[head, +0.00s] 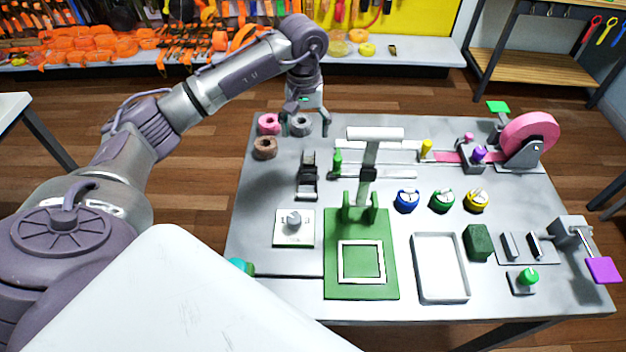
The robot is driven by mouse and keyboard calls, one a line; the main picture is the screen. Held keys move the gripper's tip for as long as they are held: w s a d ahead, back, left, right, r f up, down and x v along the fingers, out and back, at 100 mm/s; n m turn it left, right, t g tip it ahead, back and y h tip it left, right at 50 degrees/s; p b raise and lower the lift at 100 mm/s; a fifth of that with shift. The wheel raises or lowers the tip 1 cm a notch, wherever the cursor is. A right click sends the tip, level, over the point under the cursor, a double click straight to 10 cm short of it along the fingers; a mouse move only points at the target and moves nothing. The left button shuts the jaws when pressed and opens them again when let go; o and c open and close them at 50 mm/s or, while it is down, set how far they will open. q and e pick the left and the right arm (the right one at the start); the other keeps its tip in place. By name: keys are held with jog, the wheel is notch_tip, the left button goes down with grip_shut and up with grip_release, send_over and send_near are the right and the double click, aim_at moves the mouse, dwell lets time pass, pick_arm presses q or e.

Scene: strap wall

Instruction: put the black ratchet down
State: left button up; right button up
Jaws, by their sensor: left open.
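The black ratchet (308,177) lies on the grey table (262,200), between the rolls and the white dial plate. Nothing holds it. My left gripper (307,112) points down at the table's back left, behind the ratchet and apart from it. Its fingers are spread, and a grey roll (300,126) shows just below and between them. I cannot tell whether the fingers touch that roll. My right gripper is not in view.
A pink roll (268,123) and a brown roll (265,148) sit beside the grey one. A white dial plate (293,235) and a green press (335,220) stand nearer. A white tray (440,290) lies front right. Bare tabletop shows left of the ratchet.

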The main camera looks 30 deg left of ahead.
pick_arm(q)
send_over(309, 163)
jog(key=f, duration=0.3)
jog(key=f+p, duration=0.1)
jog(key=shift+s+a+f, duration=0.2)
jog(key=shift+s+f, duration=0.15)
jog(key=shift+f, duration=0.4)
jog(key=shift+d+f+p, duration=0.1)
jog(key=shift+f+p, duration=0.25)
jog(key=shift+f, duration=0.15)
jog(key=f, duration=0.2)
jog(key=f+p, duration=0.1)
jog(key=shift+w+d+f, duration=0.15)
jog(key=shift+w+f, duration=0.05)
jog(key=shift+f, duration=0.15)
jog(key=shift+f+p, duration=0.3)
jog(key=shift+f, duration=0.15)
grip_shut()
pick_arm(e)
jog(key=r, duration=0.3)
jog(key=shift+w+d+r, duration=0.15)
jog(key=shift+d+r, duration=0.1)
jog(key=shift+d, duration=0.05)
